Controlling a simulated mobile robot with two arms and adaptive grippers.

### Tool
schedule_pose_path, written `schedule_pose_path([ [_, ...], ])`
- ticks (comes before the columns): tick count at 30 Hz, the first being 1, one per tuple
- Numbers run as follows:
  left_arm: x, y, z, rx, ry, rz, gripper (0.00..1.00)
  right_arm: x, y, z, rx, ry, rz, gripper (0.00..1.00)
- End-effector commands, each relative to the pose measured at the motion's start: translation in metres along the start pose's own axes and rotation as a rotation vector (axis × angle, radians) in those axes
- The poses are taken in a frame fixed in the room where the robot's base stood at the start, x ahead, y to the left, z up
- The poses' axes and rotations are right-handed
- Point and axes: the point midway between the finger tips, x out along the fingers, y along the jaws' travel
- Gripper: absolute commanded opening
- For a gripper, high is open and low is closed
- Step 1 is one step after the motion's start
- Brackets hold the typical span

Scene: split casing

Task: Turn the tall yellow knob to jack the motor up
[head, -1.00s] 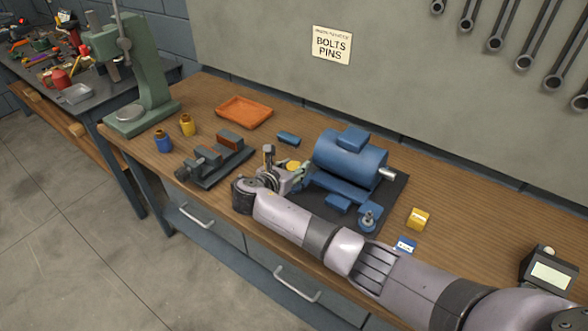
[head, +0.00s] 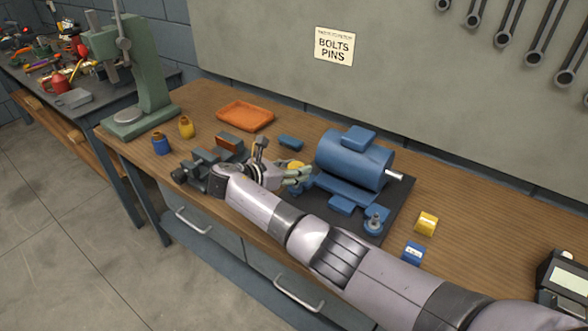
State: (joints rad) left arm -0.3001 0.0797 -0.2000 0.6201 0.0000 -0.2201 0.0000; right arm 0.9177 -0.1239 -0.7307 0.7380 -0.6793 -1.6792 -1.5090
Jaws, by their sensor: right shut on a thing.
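The blue motor (head: 350,160) stands on a dark base plate (head: 399,208) on the wooden bench, its metal shaft pointing right. The yellow knob (head: 295,164) is at the left end of the motor's base, partly hidden by my right gripper. My right gripper (head: 302,175) comes in from the lower right, its fingers at the knob and shut on it. The exact finger contact is too small to see. I cannot tell whether the motor is raised. My left gripper is out of view.
A grey vise (head: 207,160) lies close to my right wrist. Yellow (head: 426,223) and blue (head: 413,252) blocks lie right of the plate.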

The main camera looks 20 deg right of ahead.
Motion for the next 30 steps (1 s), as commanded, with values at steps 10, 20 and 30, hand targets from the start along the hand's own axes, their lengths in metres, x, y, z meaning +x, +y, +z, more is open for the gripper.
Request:
schedule_pose_path([
  [10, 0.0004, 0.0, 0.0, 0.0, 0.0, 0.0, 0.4, 0.0024, -0.0029, -0.0048, -0.007, 0.007, -0.008, 0.11],
  [20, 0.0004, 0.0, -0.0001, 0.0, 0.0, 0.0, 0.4, 0.0027, -0.003, -0.0043, -0.007, 0.006, -0.009, 0.11],
  [30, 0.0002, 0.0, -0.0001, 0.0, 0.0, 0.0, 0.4, 0.0015, -0.0014, -0.0016, -0.003, 0.002, -0.004, 0.59],
])
